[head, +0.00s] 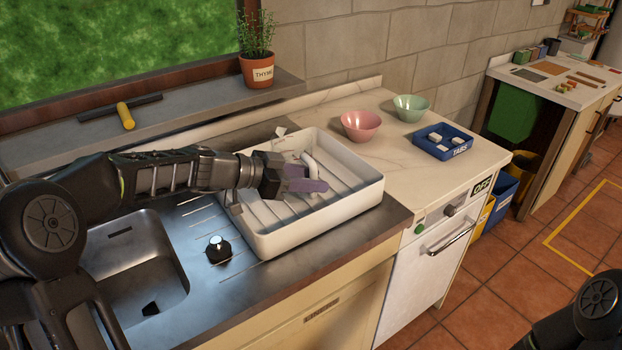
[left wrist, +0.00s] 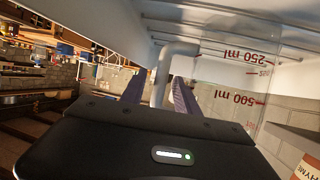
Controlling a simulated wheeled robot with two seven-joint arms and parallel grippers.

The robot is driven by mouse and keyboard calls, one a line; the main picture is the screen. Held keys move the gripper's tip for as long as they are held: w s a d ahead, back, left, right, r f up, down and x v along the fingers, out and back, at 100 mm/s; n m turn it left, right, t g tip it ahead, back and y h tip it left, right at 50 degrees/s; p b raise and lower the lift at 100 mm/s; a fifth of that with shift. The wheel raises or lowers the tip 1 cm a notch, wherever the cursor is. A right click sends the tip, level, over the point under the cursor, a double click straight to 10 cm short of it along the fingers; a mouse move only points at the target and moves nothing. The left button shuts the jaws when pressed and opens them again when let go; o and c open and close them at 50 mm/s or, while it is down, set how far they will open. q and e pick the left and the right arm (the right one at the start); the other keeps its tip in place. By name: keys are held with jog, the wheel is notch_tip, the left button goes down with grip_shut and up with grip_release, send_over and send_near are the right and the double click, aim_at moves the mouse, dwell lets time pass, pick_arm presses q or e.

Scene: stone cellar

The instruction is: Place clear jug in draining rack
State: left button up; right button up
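The clear jug shows best in the left wrist view (left wrist: 232,80), with red 250 ml and 500 ml marks and a white handle (left wrist: 160,80). In the head view the pale handle (head: 312,165) stands over the white draining rack (head: 345,205); the clear body is hard to make out, and I cannot tell how it rests. My left gripper (head: 305,185) is over the rack, its purple fingers (left wrist: 159,90) on either side of the handle. Narrow gaps show between fingers and handle, so it looks open around it. My right gripper is outside the view.
A steel sink (head: 145,265) with a black knob (head: 218,250) lies left of the rack. A pink bowl (head: 361,125), a green bowl (head: 411,107) and a blue tabs tray (head: 443,141) stand to its right. A thyme pot (head: 257,72) and a squeegee (head: 125,115) are on the sill.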

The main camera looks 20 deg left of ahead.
pick_arm(q)
jog(key=shift+r+p, duration=0.25)
jog(key=shift+p, duration=0.1)
jog(key=shift+s+a, duration=0.1)
jog(key=shift+a, duration=0.2)
jog(key=b+v, duration=0.2)
jog(key=v, duration=0.9)
jog(key=shift+s+b, duration=0.15)
jog(key=shift+b, duration=0.15)
